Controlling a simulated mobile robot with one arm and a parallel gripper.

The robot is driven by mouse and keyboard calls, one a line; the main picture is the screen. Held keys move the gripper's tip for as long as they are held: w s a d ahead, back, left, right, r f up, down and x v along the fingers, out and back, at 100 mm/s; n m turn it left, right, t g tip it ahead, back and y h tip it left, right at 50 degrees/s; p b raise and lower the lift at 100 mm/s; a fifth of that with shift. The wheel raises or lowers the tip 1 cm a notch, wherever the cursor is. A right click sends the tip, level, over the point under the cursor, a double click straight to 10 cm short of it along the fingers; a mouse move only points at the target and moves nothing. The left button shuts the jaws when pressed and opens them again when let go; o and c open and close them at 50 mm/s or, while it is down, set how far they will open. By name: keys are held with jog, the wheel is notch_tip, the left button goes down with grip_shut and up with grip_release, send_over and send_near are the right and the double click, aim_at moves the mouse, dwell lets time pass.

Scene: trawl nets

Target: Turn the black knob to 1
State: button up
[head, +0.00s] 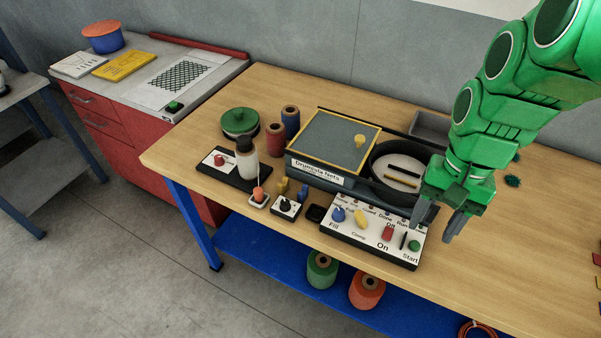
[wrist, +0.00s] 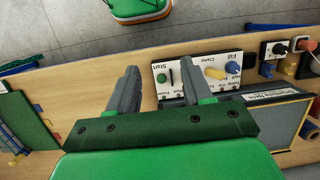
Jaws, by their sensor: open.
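A small box with a black knob (head: 288,206) on a white face stands near the table's front edge, left of the control panel in the head view. The black knob also shows at the upper right of the wrist view (wrist: 279,48). No number beside it is legible. My gripper (head: 437,222) is open and empty, above the right end of the control panel (head: 371,241), well to the right of the black knob. In the wrist view the two fingers of my gripper (wrist: 158,88) stand apart, near the panel's green button (wrist: 161,78).
The panel carries a blue knob (head: 338,214), a yellow knob (head: 361,218), a red switch (head: 387,234) and a slim black piece. A lidded machine (head: 333,141) stands behind.

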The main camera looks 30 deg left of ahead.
jog(key=w+a+f, duration=0.2)
jog(key=w+a, duration=0.1)
jog(key=a, duration=0.4)
jog(key=w+a+f, duration=0.1)
jog(key=w+a, duration=0.3)
jog(key=a, duration=0.2)
jog(key=g, duration=0.2)
send_near(285, 201)
jog(key=shift+x, duration=4.25)
grip_shut()
